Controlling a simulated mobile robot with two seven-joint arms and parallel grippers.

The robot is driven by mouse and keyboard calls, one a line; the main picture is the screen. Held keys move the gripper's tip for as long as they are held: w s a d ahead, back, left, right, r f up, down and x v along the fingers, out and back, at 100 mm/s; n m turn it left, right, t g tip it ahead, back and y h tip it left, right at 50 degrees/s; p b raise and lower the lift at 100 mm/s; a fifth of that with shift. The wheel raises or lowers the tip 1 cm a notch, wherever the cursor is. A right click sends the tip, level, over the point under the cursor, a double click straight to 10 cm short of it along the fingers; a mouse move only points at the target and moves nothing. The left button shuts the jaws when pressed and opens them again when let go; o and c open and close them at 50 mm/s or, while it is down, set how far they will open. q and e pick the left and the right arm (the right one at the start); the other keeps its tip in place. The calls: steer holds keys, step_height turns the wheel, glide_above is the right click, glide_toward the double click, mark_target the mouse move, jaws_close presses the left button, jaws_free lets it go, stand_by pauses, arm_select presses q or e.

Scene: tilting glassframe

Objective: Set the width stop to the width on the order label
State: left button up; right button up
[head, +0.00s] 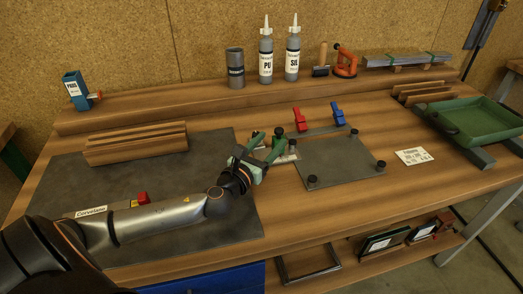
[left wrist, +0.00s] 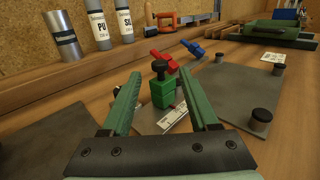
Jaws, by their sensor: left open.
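The width stop is a green block with a black knob (left wrist: 160,72), on a pale scale strip (left wrist: 176,120) with a small red mark beside the block. In the head view its dark knob (head: 278,131) shows just beyond my left gripper, which partly hides the block. My left gripper (head: 268,142) is open and empty. In the left wrist view its two green fingers (left wrist: 158,76) frame the block, with gaps on both sides; I cannot tell how deep it sits between them. The order label (head: 414,156) is a white card at right, its writing too small to read. My right gripper is out of view.
A grey plate (head: 340,163) with black posts lies right of my gripper. Red (head: 299,119) and blue (head: 338,113) clamps stand behind it. Wood strips (head: 135,145) lie on the dark mat (head: 200,245). A green tray (head: 480,122) stands far right. Bare table lies around the label.

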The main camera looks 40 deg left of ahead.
arm_select(q)
steer(key=shift+s+d, duration=0.15)
steer(key=shift+s, duration=1.75)
